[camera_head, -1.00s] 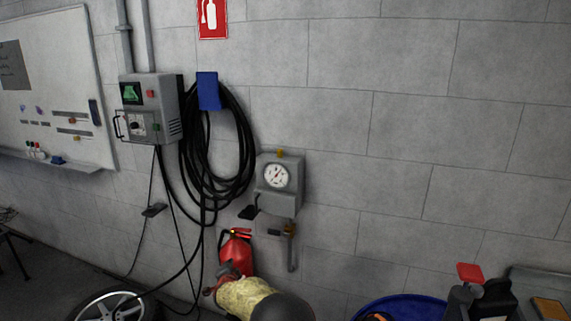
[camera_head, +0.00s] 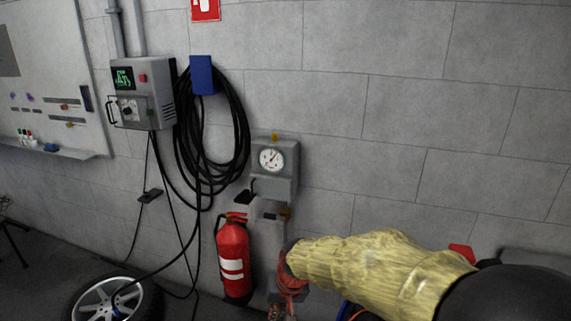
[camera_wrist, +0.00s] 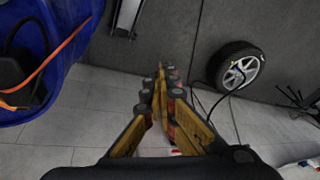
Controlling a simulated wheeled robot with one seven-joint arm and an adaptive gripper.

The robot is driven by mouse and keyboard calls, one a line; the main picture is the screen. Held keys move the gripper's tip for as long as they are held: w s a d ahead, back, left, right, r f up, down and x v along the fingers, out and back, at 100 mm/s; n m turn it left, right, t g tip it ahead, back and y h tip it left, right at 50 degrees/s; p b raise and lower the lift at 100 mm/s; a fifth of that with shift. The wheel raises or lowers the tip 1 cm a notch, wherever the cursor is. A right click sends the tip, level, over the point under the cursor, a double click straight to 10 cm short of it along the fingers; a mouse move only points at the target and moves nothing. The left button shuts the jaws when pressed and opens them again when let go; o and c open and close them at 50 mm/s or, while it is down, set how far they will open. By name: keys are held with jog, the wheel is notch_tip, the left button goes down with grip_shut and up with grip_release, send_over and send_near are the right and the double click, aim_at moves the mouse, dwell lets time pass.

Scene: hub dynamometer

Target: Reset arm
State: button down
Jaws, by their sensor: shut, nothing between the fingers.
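My yellow arm (camera_head: 375,265) reaches in from the lower right of the head view. My gripper (camera_head: 280,310) points down at the bottom middle, in front of the wall pedestal and right of the red fire extinguisher (camera_head: 233,260). Its tips are partly cut off by the frame edge. In the wrist view my gripper (camera_wrist: 166,72) has its yellow fingers drawn together at the tips, with nothing between them. The grey floor lies beyond the fingers.
A gauge box (camera_head: 272,160) is on the wall, with a control box (camera_head: 143,95) and coiled black hose (camera_head: 212,130) to its left. A blue tub (camera_wrist: 62,50) holds an orange cable.

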jog(key=s+d+r+t+h, duration=0.1)
jog(key=s+d+r, duration=0.3)
jog(key=s+d, duration=0.3)
jog(key=s+d+r+t, duration=0.1)
jog(key=s+d+r, duration=0.4)
jog(key=s+d, duration=0.2)
jog(key=s+d+r+m+t+h, duration=0.1)
jog(key=s+d+r, duration=0.4)
jog(key=s+d, duration=0.2)
jog(key=shift+s+d+r+h, duration=0.25)
jog(key=shift+s+d+h, duration=0.05)
jog(key=shift+s, duration=0.8)
